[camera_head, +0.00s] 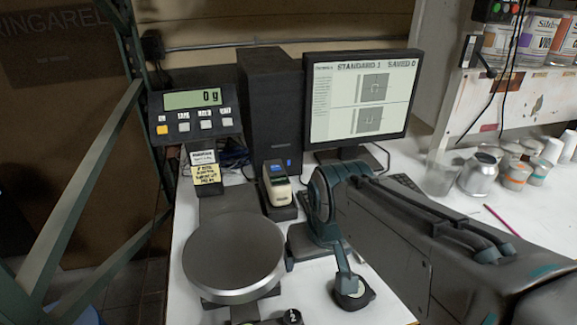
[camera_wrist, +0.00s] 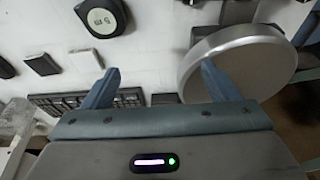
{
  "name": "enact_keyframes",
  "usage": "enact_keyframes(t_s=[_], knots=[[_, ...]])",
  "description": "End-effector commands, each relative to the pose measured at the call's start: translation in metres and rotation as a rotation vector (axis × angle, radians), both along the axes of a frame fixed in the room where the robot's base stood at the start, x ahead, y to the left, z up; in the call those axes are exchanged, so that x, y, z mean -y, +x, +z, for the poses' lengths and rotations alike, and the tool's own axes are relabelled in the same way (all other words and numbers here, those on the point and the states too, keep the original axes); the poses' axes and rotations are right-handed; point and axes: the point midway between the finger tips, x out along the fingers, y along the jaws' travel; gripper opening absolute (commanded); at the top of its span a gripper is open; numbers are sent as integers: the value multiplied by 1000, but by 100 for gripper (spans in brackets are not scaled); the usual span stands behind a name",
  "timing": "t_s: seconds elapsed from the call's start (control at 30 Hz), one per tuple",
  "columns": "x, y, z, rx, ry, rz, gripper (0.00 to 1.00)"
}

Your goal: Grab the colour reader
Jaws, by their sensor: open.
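The colour reader (camera_head: 278,186) is a small upright handheld device with a pale body, a dark top and a blue-lit screen. It sits in a black dock (camera_head: 281,211) in front of the computer tower in the head view. My gripper (camera_head: 317,262) is to the right of the reader and nearer the front, above the bench, apart from it. In the wrist view my gripper (camera_wrist: 160,67) has its two blue fingers wide apart with nothing between them. I cannot make out the reader in the wrist view; my gripper body covers the lower part.
A round scale pan (camera_head: 234,252) stands left of the reader, with its display (camera_head: 193,110) behind. The tower (camera_head: 269,105) and monitor (camera_head: 358,97) stand behind. A black tape measure (camera_wrist: 103,17) and a keyboard (camera_wrist: 70,103) lie nearby. Cans and cups (camera_head: 478,174) are at right.

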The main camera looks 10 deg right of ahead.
Motion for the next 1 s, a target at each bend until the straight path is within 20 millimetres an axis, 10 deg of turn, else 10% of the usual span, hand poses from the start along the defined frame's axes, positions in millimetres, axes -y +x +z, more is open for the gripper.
enact_keyframes(t_s=[0.6,1.0], knots=[[4,261,48,86,4,-12,82],[2,315,30,104,0,-9,82]])
